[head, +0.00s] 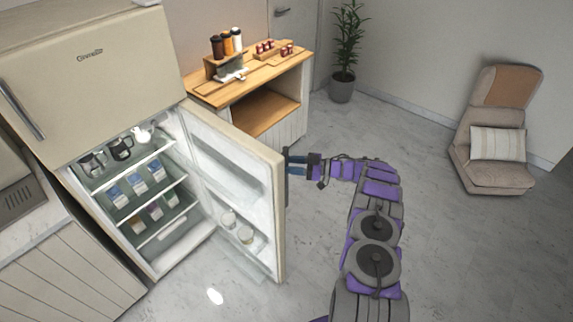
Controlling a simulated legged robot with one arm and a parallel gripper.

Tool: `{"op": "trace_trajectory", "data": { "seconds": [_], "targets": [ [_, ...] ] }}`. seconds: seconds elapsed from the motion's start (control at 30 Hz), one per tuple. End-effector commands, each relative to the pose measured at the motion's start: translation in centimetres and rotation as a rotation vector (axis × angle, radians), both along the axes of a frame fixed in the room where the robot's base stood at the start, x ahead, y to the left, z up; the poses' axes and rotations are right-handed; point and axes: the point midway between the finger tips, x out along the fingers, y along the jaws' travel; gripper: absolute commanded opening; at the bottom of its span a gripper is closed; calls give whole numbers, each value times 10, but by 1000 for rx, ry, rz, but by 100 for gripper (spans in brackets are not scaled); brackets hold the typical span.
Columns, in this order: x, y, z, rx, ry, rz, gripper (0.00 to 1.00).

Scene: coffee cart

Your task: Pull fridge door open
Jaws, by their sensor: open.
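The cream fridge (100,60) stands at the left in the head view. Its lower door (268,160) is swung wide open, hinged on the right side of the cabinet, so the lit shelves show. A dark vertical handle (286,188) is on the door's outer face near its free edge. My gripper (290,165) is at the upper part of this handle, with its open fingers pointing left. I cannot tell whether the fingers touch the handle. The upper door, with its own handle (22,108), is closed.
Jugs (121,148) and cartons stand on the fridge shelves, and jars (245,234) sit in the door. A wooden cart (262,95) with bottles stands behind the door. A potted plant (342,88) and an armchair (492,150) are farther back.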

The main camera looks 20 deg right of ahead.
Motion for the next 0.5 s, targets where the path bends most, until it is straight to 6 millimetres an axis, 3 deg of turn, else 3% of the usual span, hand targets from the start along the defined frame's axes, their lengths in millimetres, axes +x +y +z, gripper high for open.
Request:
{"op": "trace_trajectory", "data": {
  "seconds": [0.3, 0.5],
  "targets": [
    [-32, -64, -1, 0, 1, -2, 46],
    [-47, -95, -3, 0, 1, -2, 46]
  ]
}}
